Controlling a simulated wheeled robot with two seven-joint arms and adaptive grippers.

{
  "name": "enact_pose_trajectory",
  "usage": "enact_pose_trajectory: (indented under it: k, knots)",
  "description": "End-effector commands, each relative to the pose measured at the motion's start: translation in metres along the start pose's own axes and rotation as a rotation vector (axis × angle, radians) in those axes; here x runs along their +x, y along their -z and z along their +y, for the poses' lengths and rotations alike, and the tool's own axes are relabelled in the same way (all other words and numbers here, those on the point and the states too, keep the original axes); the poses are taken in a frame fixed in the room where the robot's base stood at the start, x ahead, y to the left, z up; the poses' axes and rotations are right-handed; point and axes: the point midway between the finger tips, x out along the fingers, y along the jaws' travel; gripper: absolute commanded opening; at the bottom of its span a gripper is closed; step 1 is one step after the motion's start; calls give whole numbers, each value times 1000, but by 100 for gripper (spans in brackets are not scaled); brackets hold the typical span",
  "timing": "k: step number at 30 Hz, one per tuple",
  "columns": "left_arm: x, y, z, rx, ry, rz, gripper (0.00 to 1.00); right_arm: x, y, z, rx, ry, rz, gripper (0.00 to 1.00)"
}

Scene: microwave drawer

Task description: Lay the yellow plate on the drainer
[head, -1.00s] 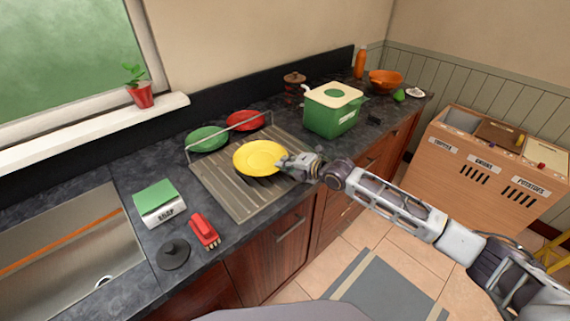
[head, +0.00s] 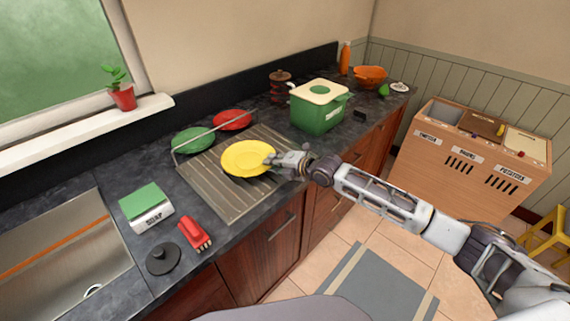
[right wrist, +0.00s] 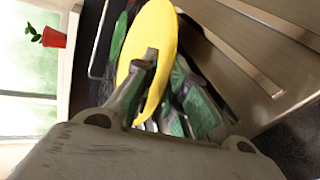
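The yellow plate (head: 248,159) is over the ribbed metal drainer (head: 224,199), roughly level in the head view. I cannot tell whether its underside touches the drainer. My right gripper (head: 274,161) is shut on the plate's right rim. In the right wrist view the plate (right wrist: 153,50) shows nearly edge-on between the fingers of the gripper (right wrist: 158,92), one finger in front of it and green pads behind. My left gripper is not in view.
A green plate (head: 194,141) and a red plate (head: 233,120) stand by the wire rail behind the drainer. A soap box (head: 146,207), red brush (head: 195,235) and black stopper (head: 163,259) lie left, beside the sink (head: 50,250).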

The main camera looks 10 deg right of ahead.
Motion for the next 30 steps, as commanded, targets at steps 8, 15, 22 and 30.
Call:
enact_pose_trajectory:
  k: [8, 15, 22, 30]
  knots:
    - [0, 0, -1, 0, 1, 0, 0, -13, -1, 1, -1, -1, -1, 14]
    - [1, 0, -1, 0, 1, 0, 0, -32, 0, 0, -1, 1, 0, 14]
    - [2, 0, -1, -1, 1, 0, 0, -50, -1, 1, -1, 0, -1, 14]
    - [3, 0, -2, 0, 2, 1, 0, -72, -1, 1, -1, 0, -1, 14]
